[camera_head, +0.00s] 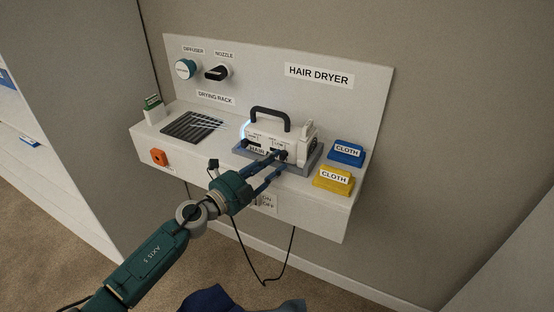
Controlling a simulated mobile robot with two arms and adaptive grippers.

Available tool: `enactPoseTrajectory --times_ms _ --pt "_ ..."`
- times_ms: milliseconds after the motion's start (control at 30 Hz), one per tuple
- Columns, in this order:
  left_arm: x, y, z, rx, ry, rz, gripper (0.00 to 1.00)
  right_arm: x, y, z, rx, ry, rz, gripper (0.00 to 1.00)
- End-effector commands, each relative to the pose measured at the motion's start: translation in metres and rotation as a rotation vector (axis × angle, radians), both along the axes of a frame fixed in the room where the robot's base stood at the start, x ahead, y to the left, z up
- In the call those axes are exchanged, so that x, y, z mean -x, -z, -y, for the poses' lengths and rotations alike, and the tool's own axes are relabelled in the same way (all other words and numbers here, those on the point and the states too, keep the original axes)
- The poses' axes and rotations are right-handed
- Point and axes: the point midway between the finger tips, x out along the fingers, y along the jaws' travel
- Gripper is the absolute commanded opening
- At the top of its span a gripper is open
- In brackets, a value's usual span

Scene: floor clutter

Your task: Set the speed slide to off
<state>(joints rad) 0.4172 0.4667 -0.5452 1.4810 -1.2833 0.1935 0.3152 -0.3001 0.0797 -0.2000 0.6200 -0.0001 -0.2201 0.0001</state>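A white hair dryer unit (306,141) with a black carry handle (271,115) sits on a grey-blue tray on the white shelf. Small labels and dark controls show on its front face. The speed slide cannot be made out for sure; my fingers cover part of that face. My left gripper (282,161) has its blue fingertips at the lower front of the unit, close to a dark control. Whether they touch it or are shut on anything cannot be told at this size. My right gripper is not in view.
A blue cloth (346,153) and a yellow cloth (333,181) lie right of the unit. A dark drying rack (192,126) is on the left, with a diffuser (186,68) and a nozzle (218,72) above. A black cord (262,279) hangs below the shelf.

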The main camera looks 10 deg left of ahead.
Motion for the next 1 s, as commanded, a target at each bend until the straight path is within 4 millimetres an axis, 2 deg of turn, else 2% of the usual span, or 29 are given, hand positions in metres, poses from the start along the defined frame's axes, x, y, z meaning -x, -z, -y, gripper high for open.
enactPoseTrajectory --times_ms 200,467,500,633,867,1000 --pt "-0.015 0.0 0.011 0.001 0.0 -0.001 0.28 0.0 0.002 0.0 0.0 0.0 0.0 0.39" --pt "-0.016 0.0 0.011 0.0 0.0 0.0 0.28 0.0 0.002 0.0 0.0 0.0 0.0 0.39" --pt "-0.016 0.0 0.011 0.0 0.0 0.0 0.26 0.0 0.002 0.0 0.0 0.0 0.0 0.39" --pt "-0.016 0.0 0.011 0.001 -0.001 -0.001 0.0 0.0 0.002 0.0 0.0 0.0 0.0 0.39" --pt "-0.016 0.001 0.01 -0.001 -0.001 -0.001 0.0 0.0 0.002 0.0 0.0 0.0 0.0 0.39" --pt "-0.024 0.005 -0.008 -0.003 -0.004 -0.001 0.0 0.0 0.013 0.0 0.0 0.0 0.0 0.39"
